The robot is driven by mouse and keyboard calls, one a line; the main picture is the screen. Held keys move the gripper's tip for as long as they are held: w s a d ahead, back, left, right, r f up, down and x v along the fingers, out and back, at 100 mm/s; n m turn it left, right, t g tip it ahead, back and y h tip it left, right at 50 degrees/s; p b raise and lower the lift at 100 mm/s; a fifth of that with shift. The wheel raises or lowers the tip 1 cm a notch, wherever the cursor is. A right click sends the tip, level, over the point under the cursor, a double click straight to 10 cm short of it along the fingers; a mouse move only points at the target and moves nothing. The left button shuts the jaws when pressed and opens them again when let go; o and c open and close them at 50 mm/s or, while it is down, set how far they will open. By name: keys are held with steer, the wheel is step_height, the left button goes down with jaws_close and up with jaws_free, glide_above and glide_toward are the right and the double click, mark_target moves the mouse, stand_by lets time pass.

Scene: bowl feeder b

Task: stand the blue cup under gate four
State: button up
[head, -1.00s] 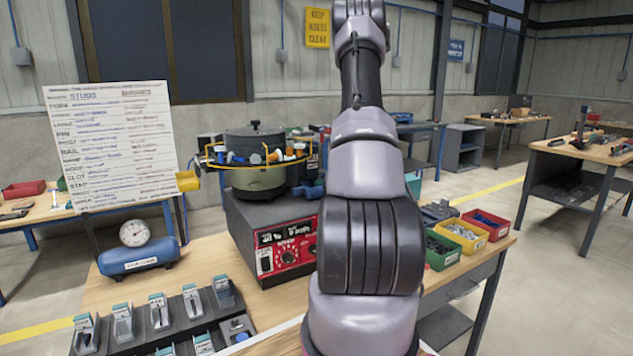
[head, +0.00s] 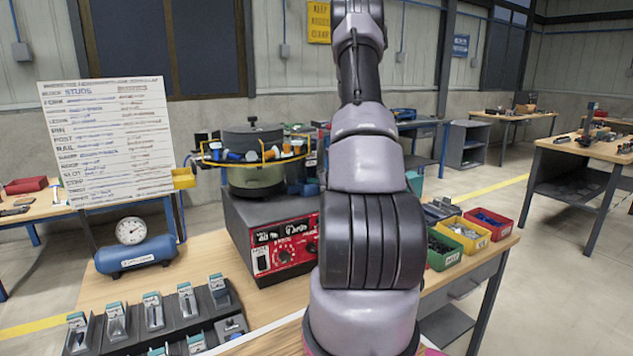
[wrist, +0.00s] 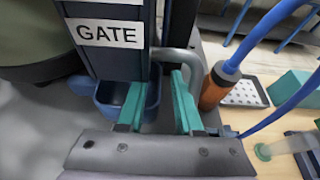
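The blue cup (wrist: 107,92) is in the wrist view, a dark blue-grey open vessel below a dark post with a white GATE label (wrist: 108,33); no gate number is readable. My gripper (wrist: 158,112) has two teal fingers, clearly apart. The left finger overlaps the cup's right part in the picture; the right finger is to the right of the cup. I cannot tell whether either finger touches it. A curved grey piece (wrist: 190,62) rises behind the right finger. In the head view my arm hides the gripper, and the cup cannot be made out with certainty.
The bowl feeder (head: 254,179) with coloured parts stands on a red-fronted control box (head: 284,248). Bins (head: 462,234) stand right of my arm, a tray rack (head: 155,315) at front left, a blue tank (head: 137,255) behind it. An orange-handled tool (wrist: 216,88) and blue hoses are right of the fingers.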

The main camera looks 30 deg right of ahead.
steer(key=shift+s+r, duration=0.1)
steer(key=shift+r, duration=0.05)
steer(key=v, duration=1.1)
steer(key=shift+s+r, duration=0.1)
steer(key=shift+s, duration=0.25)
steer(key=shift+s, duration=0.2)
